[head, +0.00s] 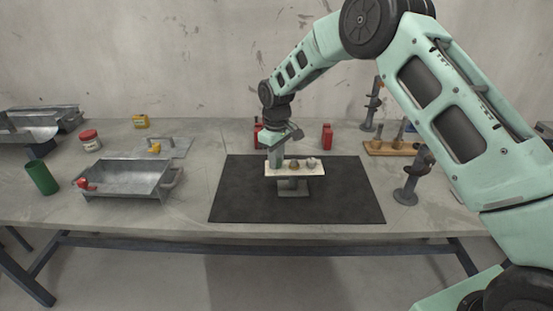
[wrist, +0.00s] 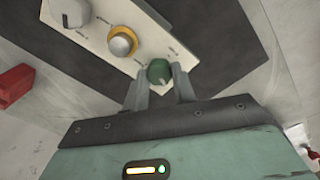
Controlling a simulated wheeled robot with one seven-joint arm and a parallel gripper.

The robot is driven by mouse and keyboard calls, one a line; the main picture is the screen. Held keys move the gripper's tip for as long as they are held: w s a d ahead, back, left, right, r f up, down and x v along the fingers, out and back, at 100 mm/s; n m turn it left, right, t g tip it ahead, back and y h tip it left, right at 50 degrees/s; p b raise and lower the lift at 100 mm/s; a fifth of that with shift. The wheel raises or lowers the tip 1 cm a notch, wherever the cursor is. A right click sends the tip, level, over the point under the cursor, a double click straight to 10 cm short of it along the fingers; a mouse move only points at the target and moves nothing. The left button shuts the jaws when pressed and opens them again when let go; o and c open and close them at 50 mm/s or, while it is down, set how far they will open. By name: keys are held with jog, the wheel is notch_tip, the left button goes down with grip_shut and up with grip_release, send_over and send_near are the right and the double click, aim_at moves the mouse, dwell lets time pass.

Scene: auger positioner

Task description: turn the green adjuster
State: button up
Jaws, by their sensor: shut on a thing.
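The green adjuster (wrist: 159,71) is a round knob at one end of a pale panel (wrist: 116,14). In the wrist view my gripper (wrist: 160,82) has its two fingers around the green adjuster, one on each side. A yellow-ringed metal knob (wrist: 122,42) and a pale grey knob (wrist: 71,12) sit in line along the same panel. In the head view my gripper (head: 276,163) comes down at the left end of the panel (head: 316,169), which stands on a grey base (head: 292,186). There the green adjuster is hidden by my gripper.
The panel's base stands on a black mat (head: 350,203). Red containers (head: 327,136) stand just behind the mat. A metal tray (head: 125,178) and a green cup (head: 41,177) are at the left. An auger-like stand (head: 411,180) is close to the mat's right edge.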

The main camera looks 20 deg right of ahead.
jog(key=n, duration=0.5)
jog(key=shift+n, duration=0.4)
dwell(0.4)
jog(key=o, duration=1)
jog(key=shift+r, duration=0.1)
notch_tip(320, 180, up, 17)
jog(key=b, duration=0.3)
jog(key=shift+r, duration=0.15)
